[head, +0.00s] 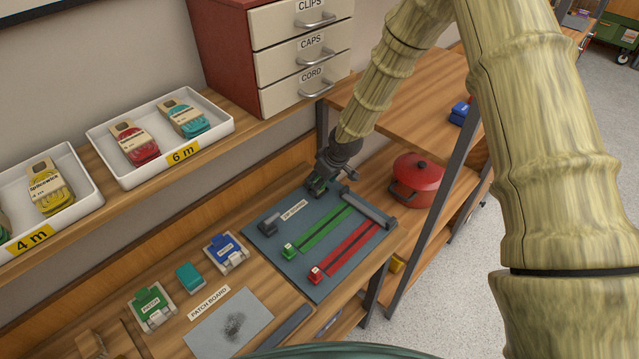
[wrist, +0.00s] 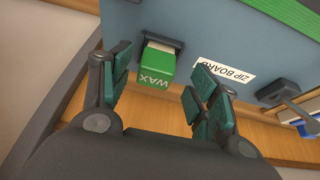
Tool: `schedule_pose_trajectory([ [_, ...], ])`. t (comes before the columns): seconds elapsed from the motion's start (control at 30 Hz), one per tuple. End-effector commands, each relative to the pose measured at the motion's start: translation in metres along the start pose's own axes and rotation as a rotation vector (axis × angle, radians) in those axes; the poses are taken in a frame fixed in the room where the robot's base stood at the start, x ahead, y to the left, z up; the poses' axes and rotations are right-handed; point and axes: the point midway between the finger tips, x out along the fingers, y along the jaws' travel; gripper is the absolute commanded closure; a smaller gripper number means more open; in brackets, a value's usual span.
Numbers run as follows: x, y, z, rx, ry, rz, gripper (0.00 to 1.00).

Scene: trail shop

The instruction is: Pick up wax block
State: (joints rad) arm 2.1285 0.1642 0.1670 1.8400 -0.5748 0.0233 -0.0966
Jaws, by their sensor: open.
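The wax block is a green block marked WAX (wrist: 155,68). In the wrist view it sits at a dark holder (wrist: 164,41) at the edge of the blue-grey zip board (wrist: 215,35). In the head view my gripper (head: 322,184) is low over the far corner of the zip board (head: 300,262). There I cannot tell the block from my finger pads.
A green strip (head: 322,232) and a red strip (head: 345,250) lie on the board. A dark fixture (head: 268,225) stands left of my gripper. A red pot (head: 417,180) stands to the right. A drawer cabinet (head: 300,50) and white trays (head: 165,140) are behind.

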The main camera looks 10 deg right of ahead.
Motion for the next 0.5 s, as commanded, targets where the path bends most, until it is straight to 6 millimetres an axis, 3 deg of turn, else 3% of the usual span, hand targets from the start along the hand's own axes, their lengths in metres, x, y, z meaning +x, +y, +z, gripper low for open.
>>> schedule_pose_trajectory([
  [0.13,0.01,0.0012,-0.0009,0.001,-0.003,-0.002,0.39],
  [0.37,0.0108,0.0022,-0.0001,0.002,-0.002,-0.002,0.39],
  [0.4,0.011,0.0022,-0.0003,0.002,-0.003,-0.002,0.41],
  [0.5,0.0111,0.0018,-0.0007,0.002,-0.002,-0.002,0.59],
])
